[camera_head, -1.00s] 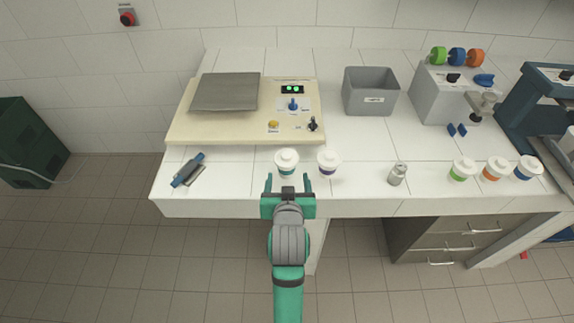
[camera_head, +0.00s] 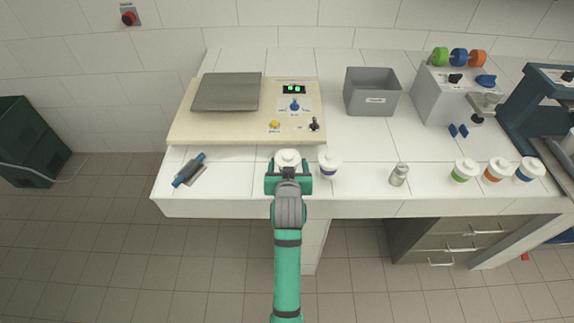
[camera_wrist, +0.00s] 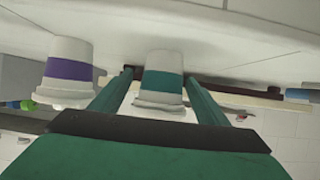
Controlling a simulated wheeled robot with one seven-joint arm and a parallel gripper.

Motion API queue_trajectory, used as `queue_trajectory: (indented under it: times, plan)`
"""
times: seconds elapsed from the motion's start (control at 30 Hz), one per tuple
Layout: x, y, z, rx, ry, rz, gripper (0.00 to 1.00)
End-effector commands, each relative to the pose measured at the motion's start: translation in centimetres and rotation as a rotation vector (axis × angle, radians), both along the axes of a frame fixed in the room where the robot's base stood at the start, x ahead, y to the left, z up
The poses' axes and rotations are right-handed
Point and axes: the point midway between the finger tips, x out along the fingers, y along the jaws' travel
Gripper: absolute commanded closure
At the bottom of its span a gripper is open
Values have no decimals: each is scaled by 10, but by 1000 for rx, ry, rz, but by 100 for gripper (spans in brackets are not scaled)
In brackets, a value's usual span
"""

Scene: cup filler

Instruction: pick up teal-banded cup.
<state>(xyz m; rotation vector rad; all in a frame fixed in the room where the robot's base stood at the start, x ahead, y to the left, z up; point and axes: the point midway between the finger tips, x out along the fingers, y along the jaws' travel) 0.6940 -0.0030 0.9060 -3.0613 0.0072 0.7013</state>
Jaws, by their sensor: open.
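The teal-banded cup (camera_wrist: 162,80) is white with a teal band and a white lid. In the wrist view it stands between the two fingers of my gripper (camera_wrist: 160,88). The fingers are open, one on each side of it, and I cannot tell whether either touches it. In the head view only the cup's white lid (camera_head: 288,157) and upper part show above my gripper (camera_head: 288,172), which hides the band.
A purple-banded white cup (camera_head: 329,165) stands close on the right; it is on the left in the wrist view (camera_wrist: 69,70). A scale panel (camera_head: 250,125) lies behind. A small metal jar (camera_head: 398,175) stands further right.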

Motion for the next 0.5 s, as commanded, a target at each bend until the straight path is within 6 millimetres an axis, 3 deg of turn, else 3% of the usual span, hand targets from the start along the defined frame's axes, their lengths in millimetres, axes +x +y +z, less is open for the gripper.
queue_trajectory:
  times: [0.17,0.37,0.5]
  plan:
    - [0,3,0,0,0,4,31]
    - [0,5,0,0,0,8,75]
    - [0,5,1,0,-1,8,78]
